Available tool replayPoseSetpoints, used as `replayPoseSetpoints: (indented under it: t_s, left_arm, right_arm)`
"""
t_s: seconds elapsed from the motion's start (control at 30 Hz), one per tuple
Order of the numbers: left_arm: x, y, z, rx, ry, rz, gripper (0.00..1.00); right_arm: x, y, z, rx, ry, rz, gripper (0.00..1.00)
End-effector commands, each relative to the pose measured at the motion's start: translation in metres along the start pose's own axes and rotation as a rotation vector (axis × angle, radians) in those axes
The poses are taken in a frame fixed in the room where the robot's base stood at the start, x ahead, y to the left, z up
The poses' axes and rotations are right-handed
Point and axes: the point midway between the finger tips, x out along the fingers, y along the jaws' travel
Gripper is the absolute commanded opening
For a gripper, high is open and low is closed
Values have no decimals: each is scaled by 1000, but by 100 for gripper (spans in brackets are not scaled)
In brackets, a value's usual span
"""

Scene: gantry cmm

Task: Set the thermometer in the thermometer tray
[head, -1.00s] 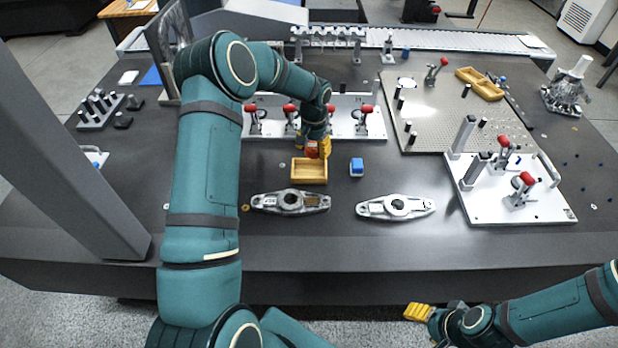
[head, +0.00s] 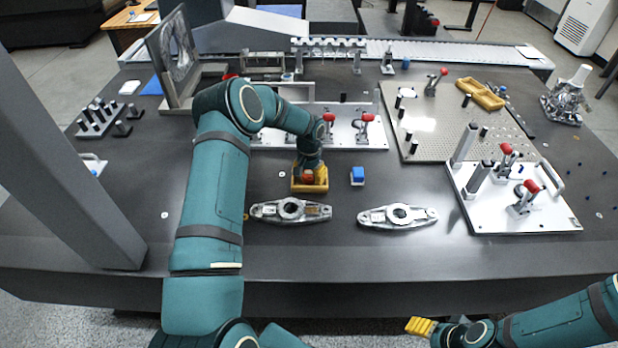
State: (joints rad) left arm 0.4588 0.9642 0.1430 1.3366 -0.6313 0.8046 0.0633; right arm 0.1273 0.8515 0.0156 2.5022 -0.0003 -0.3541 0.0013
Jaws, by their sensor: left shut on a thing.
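My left gripper (head: 309,181) is lowered into the small yellow thermometer tray (head: 296,188) near the middle of the table. It is shut on a small orange-red thing (head: 308,175), which I take to be the thermometer. The fingers and wrist hide much of it, and I cannot tell whether it touches the tray floor. My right gripper (head: 421,326) is in front of the table's front edge, low at the bottom of the view. Its yellow fingers show, but their opening is unclear.
A blue block (head: 357,174) stands just right of the tray. Two metal castings (head: 290,210) (head: 398,216) lie in front. A white fixture plate with red-handled clamps (head: 374,131) is behind the tray. A clamp plate (head: 540,215) and a pegged board (head: 440,140) are at right.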

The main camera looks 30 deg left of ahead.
Motion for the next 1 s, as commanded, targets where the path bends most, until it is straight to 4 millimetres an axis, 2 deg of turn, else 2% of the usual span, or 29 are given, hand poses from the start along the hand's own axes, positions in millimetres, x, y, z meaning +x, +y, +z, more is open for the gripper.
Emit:
replayPoseSetpoints:
  t_s: [0.57, 0.6, 0.63, 0.87, 1.0]
  left_arm:
    - [20, 1, 6, 0, -17, 4, 16]
    - [21, 1, 7, 0, -17, 5, 62]
    - [21, 1, 7, 0, -18, 4, 69]
    - [20, 0, 8, 1, -20, 3, 69]
    - [12, 0, 8, 0, -21, 3, 69]
  right_arm:
    - [10, 4, -1, 0, 4, 0, 61]
    - [10, 4, -1, -1, 5, 0, 61]
    - [10, 4, -1, -1, 4, 0, 61]
    - [9, 3, -1, -1, 4, 0, 61]
    - [2, 1, 0, 0, 2, 0, 61]
